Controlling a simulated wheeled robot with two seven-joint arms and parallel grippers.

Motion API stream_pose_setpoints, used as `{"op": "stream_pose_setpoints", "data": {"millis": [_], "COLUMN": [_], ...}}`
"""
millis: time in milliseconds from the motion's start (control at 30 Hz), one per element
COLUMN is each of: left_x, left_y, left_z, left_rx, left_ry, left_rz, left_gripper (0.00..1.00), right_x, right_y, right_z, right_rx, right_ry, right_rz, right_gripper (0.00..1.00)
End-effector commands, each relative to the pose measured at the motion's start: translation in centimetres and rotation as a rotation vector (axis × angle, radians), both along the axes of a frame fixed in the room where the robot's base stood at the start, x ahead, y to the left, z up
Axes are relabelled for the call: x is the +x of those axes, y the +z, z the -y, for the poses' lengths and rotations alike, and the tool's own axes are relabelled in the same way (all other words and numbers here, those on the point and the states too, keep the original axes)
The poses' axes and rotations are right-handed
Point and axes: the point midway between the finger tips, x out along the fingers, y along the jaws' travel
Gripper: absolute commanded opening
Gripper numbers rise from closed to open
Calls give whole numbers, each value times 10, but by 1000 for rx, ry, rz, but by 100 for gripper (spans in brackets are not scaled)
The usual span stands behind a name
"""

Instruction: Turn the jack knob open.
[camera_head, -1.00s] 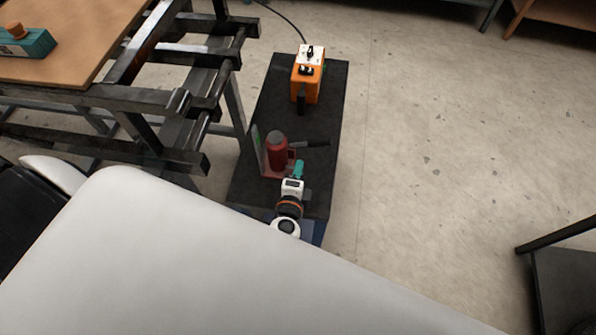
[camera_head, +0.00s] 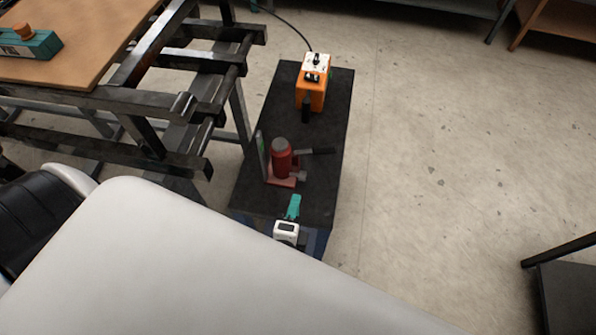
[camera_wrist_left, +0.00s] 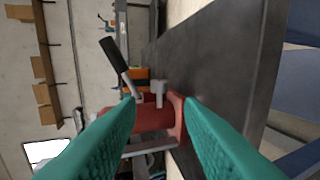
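The red jack (camera_head: 281,160) stands upright on a dark bench top, with its black handle (camera_head: 322,151) pointing right. A small grey knob-like part (camera_head: 301,175) sits low at its near side. In the left wrist view, the jack's red base (camera_wrist_left: 152,117) lies beyond my fingers, with a grey cylindrical part (camera_wrist_left: 158,88) on it. I cannot tell which grey part is the jack knob or how far it is turned. My left gripper (camera_head: 293,207) has teal fingers, on the near side of the jack and apart from it. The left wrist view shows the fingers (camera_wrist_left: 160,106) open with nothing gripped.
An orange box (camera_head: 311,93) with a white top and a cable stands at the far end of the dark bench top (camera_head: 331,110). A metal-framed table (camera_head: 150,100) is close on the left. My white arm covers the lower left.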

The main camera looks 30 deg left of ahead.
Motion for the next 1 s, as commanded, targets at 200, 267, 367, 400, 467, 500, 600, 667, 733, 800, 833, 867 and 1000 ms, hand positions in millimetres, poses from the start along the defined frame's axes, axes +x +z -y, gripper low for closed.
{"op": "stream_pose_setpoints", "data": {"millis": [200, 267, 367, 400, 467, 500, 600, 667, 733, 800, 833, 867, 1000], "left_x": [-18, -19, -19, -19, -19, -19, -18, -16, -15, -16, -17, -19, -29], "left_y": [5, 6, 6, 6, 6, 6, 5, 2, -3, -10, -13, -16, -27], "left_z": [5, 5, 5, 5, 5, 5, 1, -7, -20, -35, -41, -45, -58], "left_rx": [0, -1, -1, -1, -1, 0, -21, -58, -130, -226, -272, -318, -506], "left_ry": [2, 1, 1, 1, 1, 2, 29, 77, 165, 273, 319, 365, 522], "left_rz": [0, 0, 0, 0, 0, 0, -15, -42, -94, -162, -194, -224, -345], "left_gripper": [34, 34, 34, 34, 34, 39, 47, 47, 47, 47, 47, 47, 47], "right_x": [0, 0, 0, 0, 0, 0, 0, 0, 0, 0, 0, 0, 0], "right_y": [-3, -3, -3, -3, -3, -3, -3, -3, -3, -3, -3, -3, -3], "right_z": [0, 0, 0, 0, 0, 1, 2, 1, 1, 1, 1, 1, 0], "right_rx": [0, 0, 0, 0, 0, -1, -2, -2, -1, -1, -1, -1, 0], "right_ry": [0, 0, 0, 0, 0, 0, 1, 1, 1, 1, 1, 1, 0], "right_rz": [0, 0, 0, 0, 0, 0, -1, 0, 0, 0, 0, 0, 0], "right_gripper": [0, 0, 0, 0, 0, 0, 0, 0, 0, 0, 0, 0, 0]}}
